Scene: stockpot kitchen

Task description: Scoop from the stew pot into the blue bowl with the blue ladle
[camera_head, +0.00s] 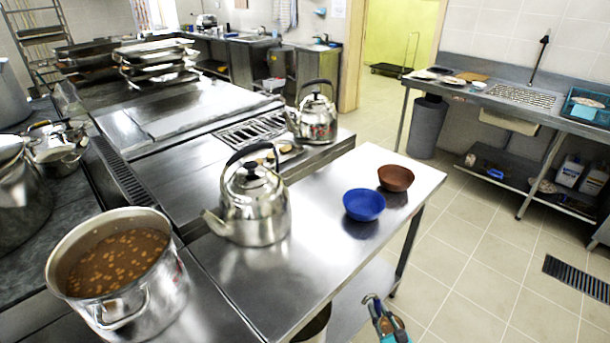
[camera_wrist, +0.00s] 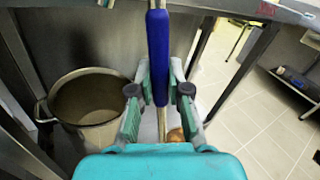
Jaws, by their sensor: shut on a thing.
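The stew pot (camera_head: 118,270), a steel pot of brown stew with light bits, stands at the lower left in the head view. The blue bowl (camera_head: 364,205) sits on the steel table (camera_head: 330,250), beside a brown bowl. My gripper (camera_head: 384,318) is low beyond the table's right edge in the head view, away from the pot and bowl. In the wrist view my gripper (camera_wrist: 159,92) is shut on the blue handle of the ladle (camera_wrist: 158,50), with bare metal rod above and below it. The ladle's scoop end cannot be made out.
A kettle (camera_head: 252,205) stands between stew pot and blue bowl; another kettle (camera_head: 314,118) stands behind. The brown bowl (camera_head: 396,178) is close to the blue one. Under the table is a large pot (camera_wrist: 90,112).

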